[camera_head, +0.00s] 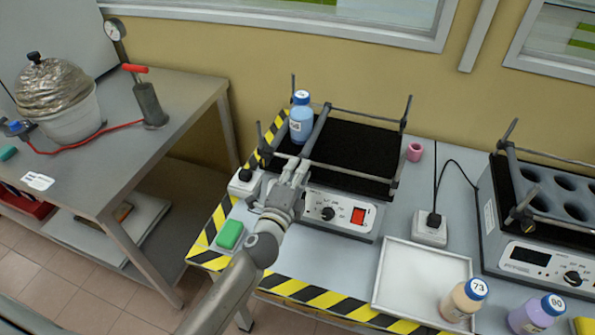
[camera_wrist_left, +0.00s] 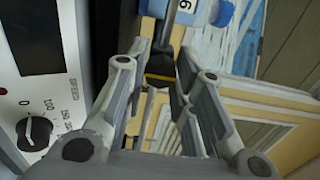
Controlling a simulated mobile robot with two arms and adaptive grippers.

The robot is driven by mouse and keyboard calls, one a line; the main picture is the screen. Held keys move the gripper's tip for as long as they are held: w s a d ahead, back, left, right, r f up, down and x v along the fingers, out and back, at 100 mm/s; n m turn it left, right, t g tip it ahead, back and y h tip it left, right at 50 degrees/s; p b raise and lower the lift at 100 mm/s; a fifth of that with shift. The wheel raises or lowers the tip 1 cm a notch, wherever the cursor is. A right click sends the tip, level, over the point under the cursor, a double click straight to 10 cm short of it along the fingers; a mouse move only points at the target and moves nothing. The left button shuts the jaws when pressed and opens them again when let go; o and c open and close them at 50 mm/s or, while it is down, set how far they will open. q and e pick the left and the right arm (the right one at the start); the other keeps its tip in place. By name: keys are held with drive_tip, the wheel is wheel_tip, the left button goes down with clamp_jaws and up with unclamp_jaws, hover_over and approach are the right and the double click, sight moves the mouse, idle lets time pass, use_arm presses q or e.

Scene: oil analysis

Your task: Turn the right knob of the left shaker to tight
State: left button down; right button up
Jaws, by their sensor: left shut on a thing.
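The left shaker (camera_head: 358,146) stands on the bench, with a black platform, upright posts and crossbars. My left gripper (camera_head: 298,168) reaches the shaker's front edge at the near end of that bar. In the head view the gripper hides this knob. My right gripper is not in view.
The shaker's front panel has a speed dial (camera_head: 327,213) and a red switch (camera_head: 358,216). A white tray (camera_head: 395,285), a second shaker (camera_head: 530,262) and bottles numbered 73 (camera_head: 464,299) and 80 (camera_head: 537,313) are to the right. A green block (camera_head: 230,234) lies at left.

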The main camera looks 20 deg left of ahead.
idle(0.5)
use_arm(q)
drive_tip(key=c, duration=1.2)
unclamp_jaws()
drive_tip(key=s, duration=1.2)
drive_tip(key=shift+a, duration=0.2)
